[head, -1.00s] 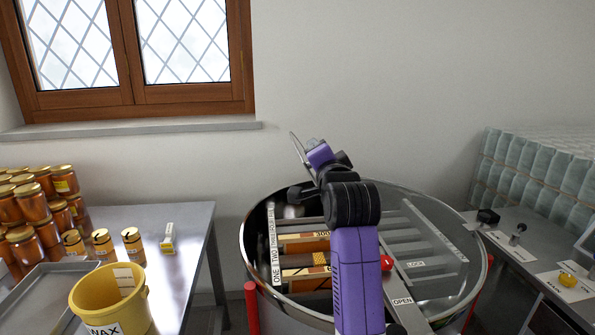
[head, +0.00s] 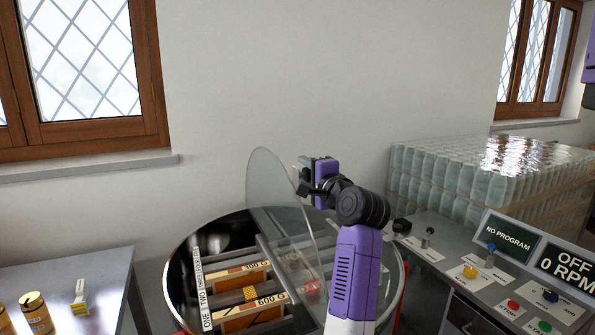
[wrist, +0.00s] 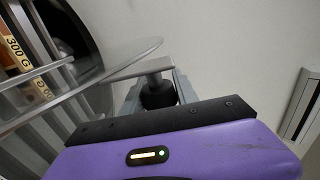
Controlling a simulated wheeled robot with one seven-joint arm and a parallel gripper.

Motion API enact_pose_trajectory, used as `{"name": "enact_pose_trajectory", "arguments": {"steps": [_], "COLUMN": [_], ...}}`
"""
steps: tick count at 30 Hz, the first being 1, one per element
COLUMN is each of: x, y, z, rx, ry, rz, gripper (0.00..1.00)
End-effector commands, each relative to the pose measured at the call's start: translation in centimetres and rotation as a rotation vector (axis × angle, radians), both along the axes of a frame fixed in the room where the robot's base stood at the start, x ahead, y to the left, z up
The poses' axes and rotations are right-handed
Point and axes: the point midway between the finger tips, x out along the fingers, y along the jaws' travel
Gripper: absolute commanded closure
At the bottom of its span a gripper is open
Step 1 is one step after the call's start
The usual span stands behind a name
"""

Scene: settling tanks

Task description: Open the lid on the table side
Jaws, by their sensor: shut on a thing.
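The clear lid (head: 275,195) stands raised above the round metal drum (head: 172,272), steeply tilted and seen as a half disc in the head view. Its thin edge (wrist: 120,58) crosses the upper left of the wrist view. My gripper (head: 306,174) is at the lid's upper right side, above the drum's far part. It is shut on the lid's dark knob (wrist: 158,93), which shows between the jaws in the wrist view. The drum's table side is uncovered. Labelled wooden frames (head: 240,278) lie in it. My arm hides part of the drum's right side.
A metal table (head: 95,265) with jars stands at the left. A control panel (head: 480,285) with coloured buttons is at the right, before wrapped stacks of glass jars (head: 460,180). The wall is behind the drum. A window (head: 85,75) is at the upper left.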

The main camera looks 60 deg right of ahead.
Motion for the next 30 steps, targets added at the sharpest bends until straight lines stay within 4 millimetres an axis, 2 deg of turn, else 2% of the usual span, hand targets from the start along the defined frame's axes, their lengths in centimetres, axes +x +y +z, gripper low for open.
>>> {"name": "enact_pose_trajectory", "arguments": {"steps": [9, 10, 13, 23, 26, 30], "x": [-0.1, -0.1, -0.1, -0.1, -0.8, -2.6], "y": [-0.1, -0.1, -0.1, 0.0, 0.4, 1.6], "z": [0.2, 0.2, 0.2, 0.0, -0.1, -0.2], "rx": [-0.002, -0.002, -0.001, -0.001, -0.001, -0.002], "ry": [-0.005, -0.005, -0.004, -0.001, -0.001, -0.001], "rz": [-0.004, -0.004, -0.003, -0.002, -0.002, -0.002], "gripper": [1.0, 0.63, 0.44, 0.44, 0.44, 0.44]}}
